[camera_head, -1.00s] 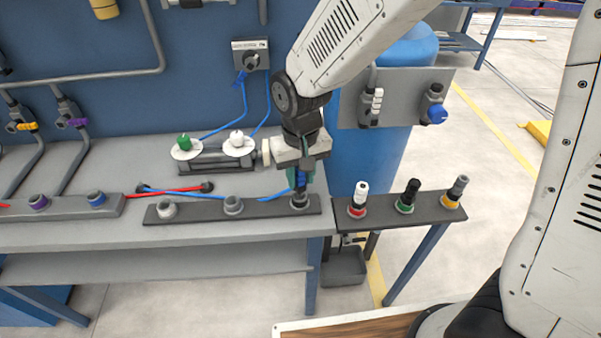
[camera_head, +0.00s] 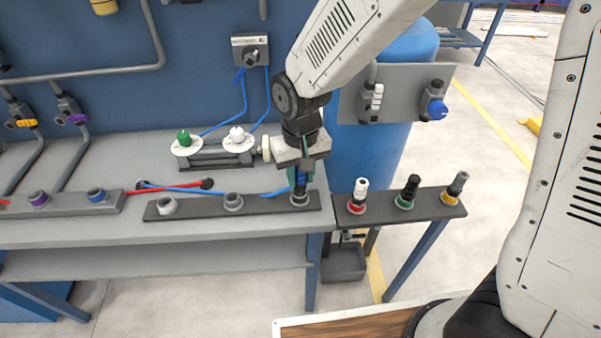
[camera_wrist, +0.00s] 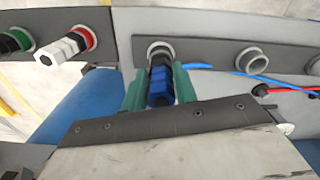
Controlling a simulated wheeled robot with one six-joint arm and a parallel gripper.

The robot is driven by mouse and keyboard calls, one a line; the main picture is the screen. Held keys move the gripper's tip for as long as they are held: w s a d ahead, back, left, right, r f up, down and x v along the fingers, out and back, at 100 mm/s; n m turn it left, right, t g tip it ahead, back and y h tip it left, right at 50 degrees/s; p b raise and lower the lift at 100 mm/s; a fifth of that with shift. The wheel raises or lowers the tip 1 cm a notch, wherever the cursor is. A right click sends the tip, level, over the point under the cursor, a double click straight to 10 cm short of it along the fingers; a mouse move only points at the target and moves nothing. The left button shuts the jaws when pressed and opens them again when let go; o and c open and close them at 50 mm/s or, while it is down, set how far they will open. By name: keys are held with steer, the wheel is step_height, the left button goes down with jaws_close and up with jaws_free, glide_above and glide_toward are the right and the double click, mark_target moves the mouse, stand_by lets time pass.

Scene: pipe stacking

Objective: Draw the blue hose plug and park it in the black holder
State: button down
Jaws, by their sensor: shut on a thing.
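My gripper (camera_head: 301,176) is shut on the blue plug (camera_head: 301,180), above the right end of the dark strip (camera_head: 268,205) on the bench's front edge. In the wrist view, the blue plug (camera_wrist: 160,88) stands between the green fingers of my gripper (camera_wrist: 158,92). Its black front end points at the pale ring (camera_wrist: 160,47) of the strip's end socket. In the head view this ring (camera_head: 300,200) is directly under the plug. I cannot tell how deep the tip sits in it. I cannot tell which part is the black holder.
Two empty-looking sockets (camera_head: 166,205) (camera_head: 233,202) sit left on the strip. White (camera_head: 360,189), black (camera_head: 408,189) and grey (camera_head: 457,187) plugs stand upright on the side plate at right. Blue and red hoses (camera_head: 165,190) lie behind the strip. A fixture with white discs (camera_head: 237,139) stands behind.

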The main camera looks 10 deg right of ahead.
steer(key=shift+f, duration=0.95)
steer(key=c, duration=1)
jaws_free()
